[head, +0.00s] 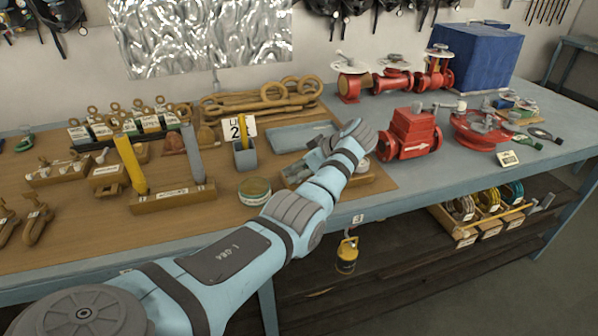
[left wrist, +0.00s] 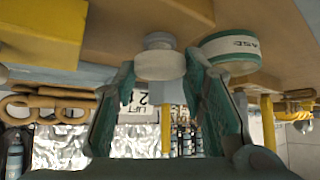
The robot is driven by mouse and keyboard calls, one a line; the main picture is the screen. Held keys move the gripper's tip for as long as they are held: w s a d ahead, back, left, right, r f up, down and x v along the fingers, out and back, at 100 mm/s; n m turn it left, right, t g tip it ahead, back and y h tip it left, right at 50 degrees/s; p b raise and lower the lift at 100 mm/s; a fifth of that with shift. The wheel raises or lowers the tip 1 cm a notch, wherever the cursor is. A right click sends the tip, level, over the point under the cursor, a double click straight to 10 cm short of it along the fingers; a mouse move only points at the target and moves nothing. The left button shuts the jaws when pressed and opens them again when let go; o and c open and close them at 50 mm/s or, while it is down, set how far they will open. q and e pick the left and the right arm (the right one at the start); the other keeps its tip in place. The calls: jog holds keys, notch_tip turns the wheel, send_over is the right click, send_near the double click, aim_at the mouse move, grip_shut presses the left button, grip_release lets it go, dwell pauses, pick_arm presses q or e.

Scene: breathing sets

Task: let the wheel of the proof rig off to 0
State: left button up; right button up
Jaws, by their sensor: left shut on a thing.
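My left gripper (head: 320,158) reaches over the bench beside a small wooden stand (head: 372,184), probably the proof rig. My own arm hides most of it in the head view. In the left wrist view, which is upside down, the two green fingers of my left gripper (left wrist: 160,70) stand on either side of a pale round knob (left wrist: 159,64), seemingly the rig's wheel, and are shut on it. No scale or pointer reading is legible. My right gripper is not in view.
A green-and-white tin (head: 254,192) stands close to the left. A grey holder (head: 245,155) with a yellow rod and number card is behind it. Red valve bodies (head: 410,137) stand to the right. A wooden block with yellow and grey posts (head: 173,198) is further left.

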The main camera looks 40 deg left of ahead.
pick_arm(q)
jog(key=o, duration=1.2)
jog(key=shift+c, duration=0.2)
jog(key=v, duration=1.2)
jog(key=shift+w, duration=0.1)
